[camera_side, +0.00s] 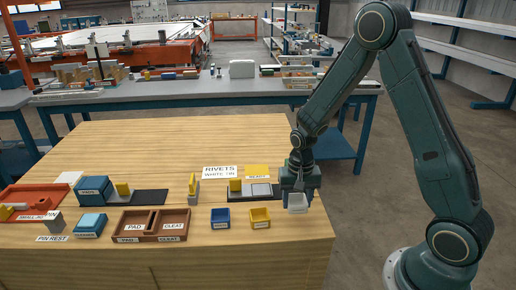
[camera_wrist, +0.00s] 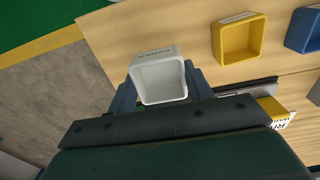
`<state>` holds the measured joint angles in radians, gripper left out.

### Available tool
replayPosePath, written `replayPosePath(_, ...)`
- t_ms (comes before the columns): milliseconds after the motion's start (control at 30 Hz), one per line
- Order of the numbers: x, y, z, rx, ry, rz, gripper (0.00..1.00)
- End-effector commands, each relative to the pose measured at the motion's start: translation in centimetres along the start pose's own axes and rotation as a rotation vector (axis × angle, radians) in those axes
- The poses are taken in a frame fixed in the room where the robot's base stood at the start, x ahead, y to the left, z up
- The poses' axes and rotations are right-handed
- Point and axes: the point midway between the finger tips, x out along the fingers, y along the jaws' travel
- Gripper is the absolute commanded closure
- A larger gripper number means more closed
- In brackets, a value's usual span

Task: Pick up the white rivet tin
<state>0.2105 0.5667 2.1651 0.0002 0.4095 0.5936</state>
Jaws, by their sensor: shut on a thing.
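The white rivet tin (camera_side: 297,202) is a small open square tin near the right front of the wooden table. My gripper (camera_side: 297,190) is shut on it, pointing down from above. In the wrist view the white tin (camera_wrist: 160,80) sits between the two fingers of my gripper (camera_wrist: 158,85), with its open top showing and dark lettering on its rim. The inside looks empty. I cannot tell whether the tin touches the table or is held just above it.
A yellow tin (camera_side: 260,218) and a blue tin (camera_side: 220,218) stand to the left. A grey plate with a yellow block (camera_side: 235,188) and a sign reading RIVETS WHITE TIN (camera_side: 220,172) are behind them. A brown two-part tray (camera_side: 150,226) lies further left. The table's right edge is close.

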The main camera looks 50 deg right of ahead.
Motion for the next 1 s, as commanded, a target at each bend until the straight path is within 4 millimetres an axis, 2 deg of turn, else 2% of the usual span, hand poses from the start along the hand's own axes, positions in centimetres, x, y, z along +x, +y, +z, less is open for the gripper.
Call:
replayPosePath(600, -12.2, -0.1, -0.1, 0.0, 0.004, -0.003, 0.73)
replayPosePath(800, -14.5, 0.0, -0.1, 0.0, 0.002, -0.002, 0.73)
replayPosePath(1000, -15.5, 0.0, 0.0, 0.0, 0.001, -0.001, 0.73)
